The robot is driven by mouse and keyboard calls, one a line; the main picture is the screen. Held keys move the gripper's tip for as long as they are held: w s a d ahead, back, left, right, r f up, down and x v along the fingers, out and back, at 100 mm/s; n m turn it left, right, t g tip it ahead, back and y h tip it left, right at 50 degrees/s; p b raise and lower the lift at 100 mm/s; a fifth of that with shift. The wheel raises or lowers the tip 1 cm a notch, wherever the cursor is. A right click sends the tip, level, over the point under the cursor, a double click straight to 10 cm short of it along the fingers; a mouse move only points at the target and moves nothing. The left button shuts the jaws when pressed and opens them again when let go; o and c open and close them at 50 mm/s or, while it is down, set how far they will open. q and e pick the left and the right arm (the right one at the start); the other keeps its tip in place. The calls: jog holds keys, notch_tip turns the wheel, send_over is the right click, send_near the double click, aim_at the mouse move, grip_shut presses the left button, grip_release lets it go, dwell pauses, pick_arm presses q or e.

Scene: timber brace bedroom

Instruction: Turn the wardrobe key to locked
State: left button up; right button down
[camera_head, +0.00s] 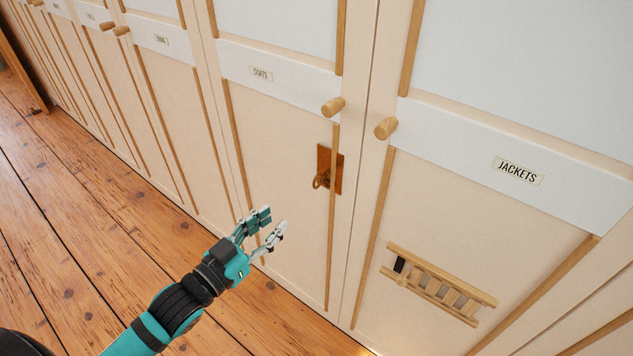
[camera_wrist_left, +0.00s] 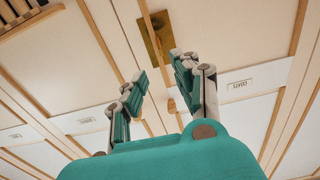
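The wardrobe key (camera_head: 320,180) sits in a copper-coloured lock plate (camera_head: 337,170) on the door labelled COATS. The key's bow sticks out toward the lower left of the plate. My left gripper (camera_head: 268,228) is open and empty, to the lower left of the key and apart from it. In the left wrist view the lock plate (camera_wrist_left: 153,40) shows beyond the two spread fingers (camera_wrist_left: 158,68). The key's exact angle is too small to tell. My right gripper is in neither view.
Round wooden knobs (camera_head: 333,107) and (camera_head: 386,128) stick out above the lock on neighbouring doors. A slatted wooden piece (camera_head: 438,284) is on the JACKETS door (camera_head: 575,185). The plank floor (camera_head: 80,210) at left is clear.

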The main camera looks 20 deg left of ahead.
aim_at(314, 186)
pick_arm(q)
jog(key=x, duration=1.5)
jog(key=shift+w+d+p, duration=0.1)
jog(key=shift+d+p, duration=0.05)
jog(key=shift+p, duration=0.25)
grip_shut()
